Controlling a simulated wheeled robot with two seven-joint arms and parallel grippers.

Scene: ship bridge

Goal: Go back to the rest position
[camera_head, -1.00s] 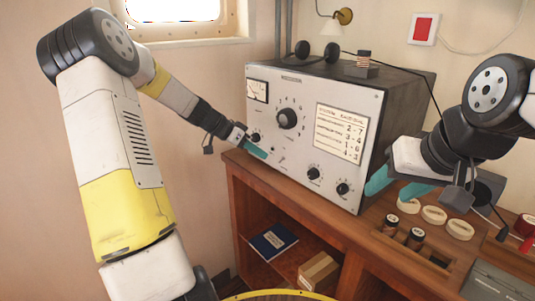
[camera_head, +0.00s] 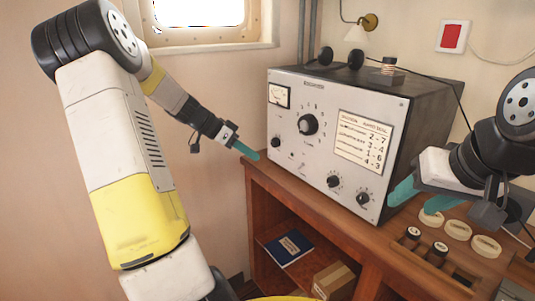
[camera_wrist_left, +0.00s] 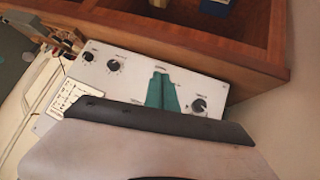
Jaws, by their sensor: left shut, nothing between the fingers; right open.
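My left gripper (camera_head: 246,151) is shut and empty, with its teal fingertips just left of the radio's front panel, near the desk's left end. In the left wrist view its shut fingers (camera_wrist_left: 162,92) appear in front of the radio panel (camera_wrist_left: 210,88). My right gripper (camera_head: 418,198) is open at the right, in front of the radio's right side and above the desk. I see nothing between its teal fingers. The radio (camera_head: 293,119) is a grey box with knobs, a meter and a printed card, standing on the wooden desk (camera_head: 300,192).
Several pale round rings (camera_head: 457,230) and dark small cylinders (camera_head: 437,254) sit in the desk top below my right gripper. A blue book (camera_head: 289,248) and a cardboard box (camera_head: 334,280) lie on the shelf below. A lamp (camera_head: 370,22) hangs on the wall.

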